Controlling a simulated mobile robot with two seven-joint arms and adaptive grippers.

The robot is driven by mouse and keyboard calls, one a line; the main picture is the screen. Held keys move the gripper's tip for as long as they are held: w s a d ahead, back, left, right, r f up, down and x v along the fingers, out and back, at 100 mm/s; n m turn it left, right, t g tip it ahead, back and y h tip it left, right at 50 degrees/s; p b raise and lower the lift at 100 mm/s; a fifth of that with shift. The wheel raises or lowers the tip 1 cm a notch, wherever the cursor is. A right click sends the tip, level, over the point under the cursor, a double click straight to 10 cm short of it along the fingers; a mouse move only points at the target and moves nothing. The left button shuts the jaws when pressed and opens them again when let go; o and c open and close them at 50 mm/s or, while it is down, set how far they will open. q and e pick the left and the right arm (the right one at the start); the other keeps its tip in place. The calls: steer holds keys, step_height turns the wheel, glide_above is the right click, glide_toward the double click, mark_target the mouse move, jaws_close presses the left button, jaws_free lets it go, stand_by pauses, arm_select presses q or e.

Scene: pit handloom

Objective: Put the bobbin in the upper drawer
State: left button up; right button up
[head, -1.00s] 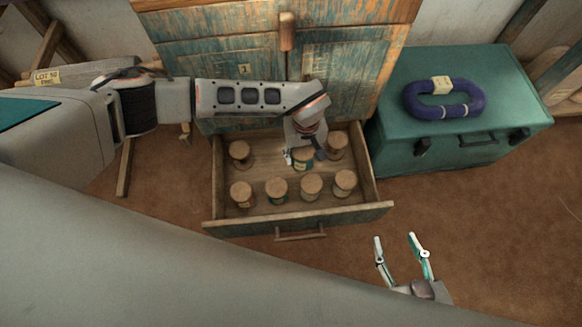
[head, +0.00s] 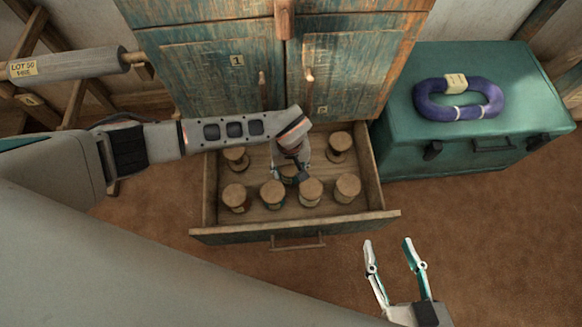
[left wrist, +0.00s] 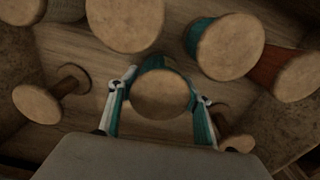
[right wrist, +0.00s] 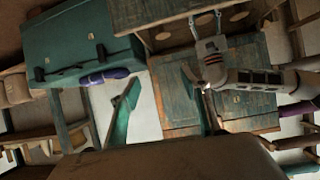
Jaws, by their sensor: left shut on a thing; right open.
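The bobbin (left wrist: 160,92), with a pale wooden top and teal thread, is between the fingers of my left gripper (left wrist: 162,82), which is shut on it. In the head view my left gripper (head: 290,172) is down inside the pulled-out drawer (head: 292,232), and the wrist partly hides the held bobbin (head: 288,174). Whether the bobbin touches the drawer floor I cannot tell. My right gripper (head: 388,246) is open and empty in front of the drawer, to its right; its spread fingers also show in the right wrist view (right wrist: 163,95).
Several other bobbins (head: 310,192) stand in the drawer around the held one. The worn blue-green cabinet (head: 220,70) rises behind it. A teal chest (head: 480,145) with a purple yarn hank (head: 460,104) stands at the right. The brown floor in front is clear.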

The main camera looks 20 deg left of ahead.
arm_select(q)
steer(key=shift+f, duration=0.35)
steer(key=shift+c, duration=0.6)
steer(key=shift+f, duration=0.2)
steer(key=o, duration=1.3)
arm_select(e)
steer(key=shift+w+a+r, duration=0.25)
steer(key=shift+r, duration=0.15)
